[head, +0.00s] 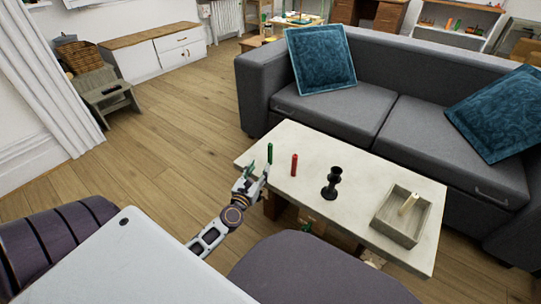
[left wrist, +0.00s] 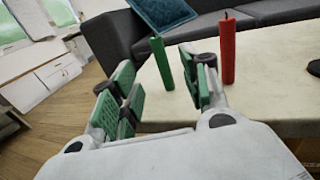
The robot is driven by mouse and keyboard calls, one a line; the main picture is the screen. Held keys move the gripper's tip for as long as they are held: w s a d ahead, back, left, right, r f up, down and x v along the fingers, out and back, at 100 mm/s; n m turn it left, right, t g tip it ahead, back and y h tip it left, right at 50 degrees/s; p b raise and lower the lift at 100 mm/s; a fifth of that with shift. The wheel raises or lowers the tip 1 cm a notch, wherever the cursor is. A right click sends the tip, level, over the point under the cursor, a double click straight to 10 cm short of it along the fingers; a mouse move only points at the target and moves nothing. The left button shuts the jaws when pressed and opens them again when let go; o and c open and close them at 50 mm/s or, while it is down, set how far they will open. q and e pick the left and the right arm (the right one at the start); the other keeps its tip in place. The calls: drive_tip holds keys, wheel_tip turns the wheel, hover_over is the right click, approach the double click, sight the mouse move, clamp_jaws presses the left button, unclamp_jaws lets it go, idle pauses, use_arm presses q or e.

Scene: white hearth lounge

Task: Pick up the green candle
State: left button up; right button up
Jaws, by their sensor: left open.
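The green candle (head: 270,153) stands upright near the left end of the pale coffee table (head: 335,150). It also shows in the left wrist view (left wrist: 162,63), just beyond the gap between my fingers. A red candle (head: 294,164) stands upright to its right, and in the left wrist view (left wrist: 227,49) it is beyond the right finger. My left gripper (head: 257,173) is open and empty at the table's left edge, close to the green candle. In the left wrist view, its green-padded fingers (left wrist: 157,98) are spread. My right gripper is not in view.
A black candle holder (head: 332,183) stands mid-table. A grey tray (head: 381,214) with a cream candle (head: 408,203) lies at the right end. A grey sofa (head: 380,90) with blue cushions runs behind the table. A dark seat (head: 310,270) is in front.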

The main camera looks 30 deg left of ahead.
sight(269, 151)
use_arm(q)
drive_tip(key=shift+w+a, duration=0.25)
drive_tip(key=shift+w, duration=1.05)
drive_tip(key=shift+w+a, duration=0.3)
drive_tip(key=shift+w, duration=1.05)
drive_tip(key=shift+w+a, duration=0.25)
drive_tip(key=shift+w, duration=1.15)
drive_tip(key=shift+w+f, duration=0.1)
drive_tip(key=shift+w, duration=0.05)
drive_tip(key=shift+w+a+f+b, duration=0.15)
drive_tip(key=shift+w+a+b, duration=0.05)
drive_tip(key=shift+w, duration=0.4)
drive_tip(key=shift+w+a+f+b, duration=0.15)
drive_tip(key=shift+w+a+b, duration=0.05)
drive_tip(key=shift+w, duration=0.35)
drive_tip(key=shift+w+a, duration=0.15)
drive_tip(key=shift+w, duration=0.5)
drive_tip(key=shift+w+a, duration=0.15)
drive_tip(key=shift+w, duration=0.45)
drive_tip(key=shift+c, duration=0.3)
clamp_jaws()
